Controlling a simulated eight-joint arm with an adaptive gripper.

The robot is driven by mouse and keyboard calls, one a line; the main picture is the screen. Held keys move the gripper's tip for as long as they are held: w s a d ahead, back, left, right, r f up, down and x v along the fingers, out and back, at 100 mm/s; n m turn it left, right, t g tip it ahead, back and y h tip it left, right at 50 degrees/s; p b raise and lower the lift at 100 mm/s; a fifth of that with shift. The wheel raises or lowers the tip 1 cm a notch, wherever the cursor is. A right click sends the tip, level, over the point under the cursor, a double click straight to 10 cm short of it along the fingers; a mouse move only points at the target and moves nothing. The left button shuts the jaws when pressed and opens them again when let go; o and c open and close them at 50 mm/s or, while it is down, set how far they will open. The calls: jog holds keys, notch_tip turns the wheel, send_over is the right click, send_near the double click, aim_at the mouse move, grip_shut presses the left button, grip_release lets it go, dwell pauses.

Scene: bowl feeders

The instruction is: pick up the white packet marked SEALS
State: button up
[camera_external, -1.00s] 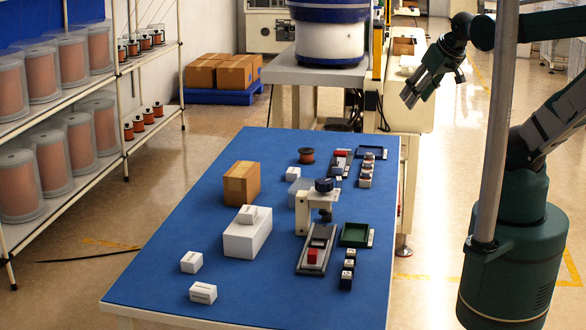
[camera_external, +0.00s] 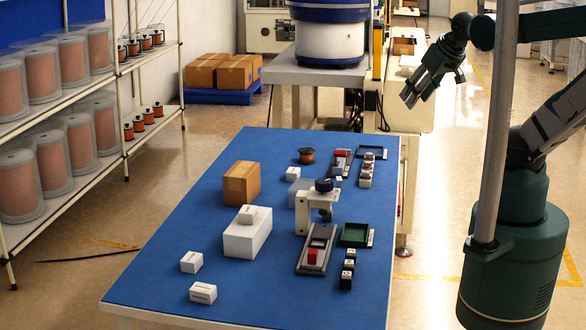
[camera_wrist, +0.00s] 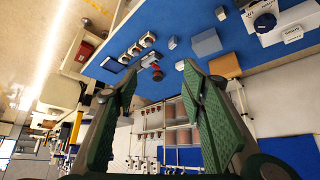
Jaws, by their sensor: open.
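Several small white packets lie on the blue table (camera_external: 200,225). One packet (camera_external: 191,262) is at the front left, and another (camera_external: 203,292) is nearer the front edge. A third packet (camera_external: 248,214) rests on a larger white box (camera_external: 247,238), and one more (camera_external: 293,174) is towards the back. Their print is too small to read, so I cannot tell which is marked SEALS. My gripper (camera_external: 411,101) is open and empty, raised to the right of the table, apart from all packets. Its spread fingers (camera_wrist: 158,72) also show in the wrist view.
A cardboard box (camera_external: 241,183) and a press (camera_external: 318,205) stand among the packets. Trays, such as the green tray (camera_external: 355,234), and small labelled blocks (camera_external: 348,268) line the right side. A spool (camera_external: 306,156) is at the back.

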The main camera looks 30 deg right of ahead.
jog(key=shift+a, duration=0.1)
dwell(0.3)
jog(key=w+a+n+g+y, duration=0.1)
jog(key=w+a+n+g, duration=0.1)
jog(key=w+a+n, duration=0.55)
jog(key=w+a+n+g+y, duration=0.1)
jog(key=w+a+n, duration=0.2)
jog(key=w+a, duration=0.9)
jog(key=w+a+f+n+g, duration=0.1)
jog(key=a+f+n, duration=0.25)
jog(key=a, duration=0.85)
jog(key=a+f+n+g, duration=0.1)
jog(key=a+f+n, duration=0.3)
jog(key=a, duration=0.8)
jog(key=n+g+h, duration=0.2)
jog(key=n, duration=0.6)
send_over(191, 257)
jog(key=f, duration=2.2)
jog(key=shift+w+d+f+b, duration=0.2)
jog(key=shift+d+f+b, duration=0.05)
jog(key=shift+b, duration=0.05)
jog(key=shift+s+a+f, duration=0.2)
jog(key=shift+a+f, duration=0.05)
jog(key=shift+f, duration=0.05)
